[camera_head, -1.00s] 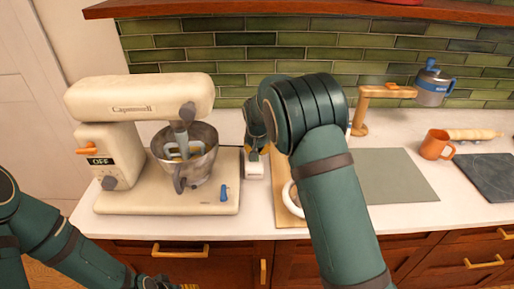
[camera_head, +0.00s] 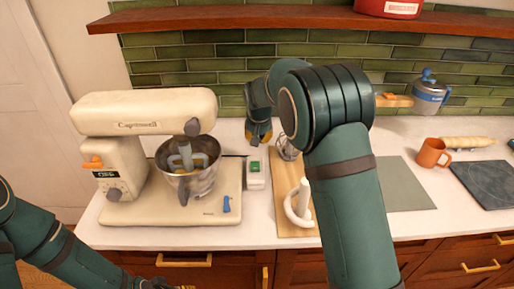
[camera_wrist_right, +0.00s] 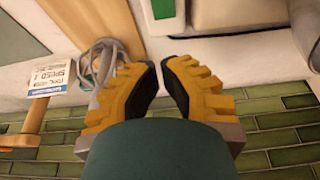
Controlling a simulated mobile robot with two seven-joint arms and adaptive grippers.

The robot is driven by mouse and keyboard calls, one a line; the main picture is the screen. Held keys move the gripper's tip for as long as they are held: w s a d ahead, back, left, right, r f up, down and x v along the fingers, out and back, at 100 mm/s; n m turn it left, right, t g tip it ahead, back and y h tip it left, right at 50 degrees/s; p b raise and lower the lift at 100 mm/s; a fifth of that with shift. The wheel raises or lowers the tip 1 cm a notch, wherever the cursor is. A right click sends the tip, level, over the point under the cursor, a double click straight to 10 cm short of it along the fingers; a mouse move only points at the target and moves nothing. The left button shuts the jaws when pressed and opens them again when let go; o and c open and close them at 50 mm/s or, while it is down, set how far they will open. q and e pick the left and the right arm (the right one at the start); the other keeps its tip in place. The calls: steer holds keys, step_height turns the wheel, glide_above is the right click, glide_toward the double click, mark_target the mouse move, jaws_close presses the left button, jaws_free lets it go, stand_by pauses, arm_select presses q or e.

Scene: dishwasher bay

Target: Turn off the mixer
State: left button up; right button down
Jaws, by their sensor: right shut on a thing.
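The cream stand mixer (camera_head: 140,113) stands at the left of the counter, with its metal bowl (camera_head: 187,180) and beater under the head. Its small display (camera_head: 104,174) appears to read OFF. A small white box with a green button (camera_head: 254,169) sits just right of the mixer base; it also shows at the top of the right wrist view (camera_wrist_right: 165,12). My right gripper (camera_head: 258,138) is behind and above this box, apart from it. Its yellow fingers (camera_wrist_right: 159,78) are shut, but what they hold cannot be made out. My left gripper is mostly cut off at the bottom edge.
A wooden board (camera_head: 284,216) with a white ring-shaped thing (camera_head: 297,207) and a whisk (camera_head: 287,149) lies right of the box. An orange mug (camera_head: 432,153) and a blue-lidded jar (camera_head: 429,95) are farther right. A shelf (camera_head: 250,19) runs above.

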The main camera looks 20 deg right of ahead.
steer(key=shift+w+v, duration=0.2)
steer(key=shift+v, duration=0.9)
steer(key=shift+w+v, duration=0.25)
steer(key=shift+v, duration=0.85)
steer(key=shift+d+r, duration=0.1)
steer(key=shift+d, duration=0.05)
